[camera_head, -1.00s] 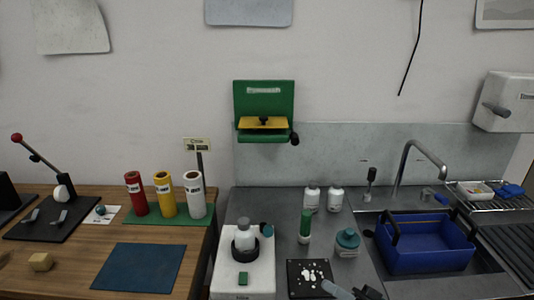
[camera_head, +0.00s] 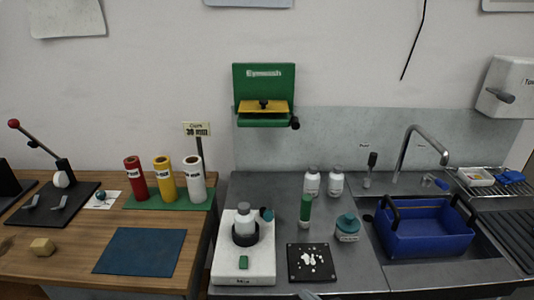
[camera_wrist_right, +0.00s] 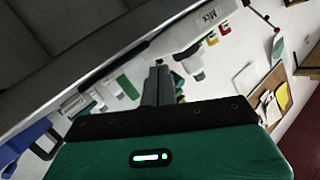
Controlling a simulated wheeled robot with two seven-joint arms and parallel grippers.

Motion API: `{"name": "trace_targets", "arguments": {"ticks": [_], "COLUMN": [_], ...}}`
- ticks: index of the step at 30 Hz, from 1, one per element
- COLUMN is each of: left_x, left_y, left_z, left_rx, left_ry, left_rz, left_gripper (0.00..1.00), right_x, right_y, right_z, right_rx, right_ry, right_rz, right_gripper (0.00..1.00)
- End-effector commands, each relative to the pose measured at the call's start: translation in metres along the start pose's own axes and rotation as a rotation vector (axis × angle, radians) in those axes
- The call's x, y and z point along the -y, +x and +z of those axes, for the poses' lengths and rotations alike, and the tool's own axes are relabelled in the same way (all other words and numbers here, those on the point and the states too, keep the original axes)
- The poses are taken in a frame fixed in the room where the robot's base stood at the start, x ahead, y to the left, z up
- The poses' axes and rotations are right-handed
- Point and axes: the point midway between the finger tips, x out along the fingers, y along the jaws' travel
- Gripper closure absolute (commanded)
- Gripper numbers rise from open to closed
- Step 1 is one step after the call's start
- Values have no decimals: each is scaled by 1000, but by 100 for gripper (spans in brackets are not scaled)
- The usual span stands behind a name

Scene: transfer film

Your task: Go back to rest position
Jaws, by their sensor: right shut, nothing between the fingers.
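My right gripper (camera_head: 308,296) shows only as a small grey tip at the bottom edge of the head view, in front of the steel counter. In the right wrist view its two dark fingers (camera_wrist_right: 157,84) are together with nothing between them, beyond the green gripper body (camera_wrist_right: 170,155). The gripper is apart from the things on the counter. The black tray with white pieces (camera_head: 328,275) lies just beyond the tip. My left gripper is not in view.
A white mixer (camera_head: 258,270) with a bottle on it, a green-labelled tube (camera_head: 305,210), a teal-capped jar (camera_head: 347,228) and white bottles (camera_head: 312,182) stand on the counter. A blue basket (camera_head: 430,242) sits in the sink. A wooden table (camera_head: 65,268) is at left.

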Motion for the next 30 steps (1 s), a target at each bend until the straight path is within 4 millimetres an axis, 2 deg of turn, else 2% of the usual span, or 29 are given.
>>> {"name": "trace_targets", "arguments": {"ticks": [5,12,24,25,30], "left_x": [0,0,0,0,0], "left_y": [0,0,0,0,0], "left_z": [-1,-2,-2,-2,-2], "left_rx": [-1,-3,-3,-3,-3], "left_ry": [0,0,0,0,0], "left_rz": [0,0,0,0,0], "left_gripper": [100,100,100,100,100], "right_x": [-23,-49,-54,-56,-76], "right_y": [-37,-109,-209,-210,-186], "right_z": [34,81,129,134,166], "right_rx": [195,518,906,923,930], "right_ry": [-61,-111,-99,-99,-99], "right_rz": [220,426,541,542,538], "right_gripper": [100,100,100,100,100]}}
